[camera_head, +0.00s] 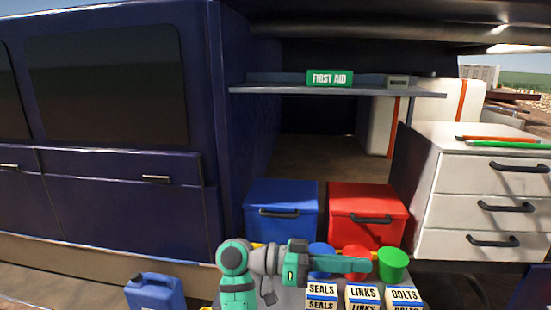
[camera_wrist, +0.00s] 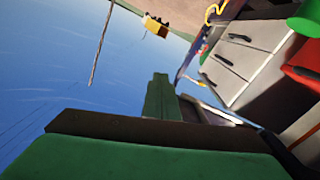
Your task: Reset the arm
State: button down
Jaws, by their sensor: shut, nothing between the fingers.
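My gripper (camera_head: 360,265) is at the bottom middle of the head view, at the end of my green and grey arm, pointing right. Its green fingers are shut with nothing between them. It is in front of several coloured cups, partly hiding a blue one (camera_head: 320,250) and a red one (camera_head: 354,251). In the wrist view my green finger (camera_wrist: 162,98) points up past a dark bar, against blue sky. The wrist picture is strongly tilted.
A green cup (camera_head: 393,264) stands just right of my gripper, with boxes marked SEALS (camera_head: 321,290), LINKS (camera_head: 363,293) and BOLTS (camera_head: 403,295) below. Behind are a blue case (camera_head: 281,205) and a red case (camera_head: 368,205). White drawers (camera_head: 485,190) stand right. A shelf (camera_head: 300,90) hangs above.

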jog(key=w+d+f+n+t+y, duration=0.15)
jog(key=f+n+t, duration=0.35)
jog(key=f, duration=0.5)
jog(key=w+a+f+n+t, duration=0.1)
jog(key=w+f+n+t, duration=0.1)
jog(key=f+n+t, duration=0.6)
jog(key=s+a+f+n+t+y, duration=0.1)
jog(key=s+a+f+n+y, duration=0.2)
jog(key=f, duration=0.7)
jog(key=s+a+f+n+t+y, duration=0.1)
jog(key=s+a+f+y, duration=0.2)
jog(key=f, duration=0.6)
jog(key=s+a+f+n+t+y, duration=0.1)
jog(key=s+a+f+y, duration=0.3)
jog(key=s, duration=0.5)
jog(key=s+a+f+n+y, duration=0.1)
jog(key=s+a+f+y, duration=0.25)
jog(key=s, duration=0.45)
jog(key=s+a+r+m+y, duration=0.1)
jog(key=s+r, duration=0.4)
jog(key=s, duration=0.3)
jog(key=s+a+r+m+t+y, duration=0.1)
jog(key=s+a+r+m+y, duration=0.1)
jog(key=s+r, duration=0.3)
jog(key=s, duration=0.4)
jog(key=shift+a+t, duration=0.2)
jog(key=shift+t, duration=0.1)
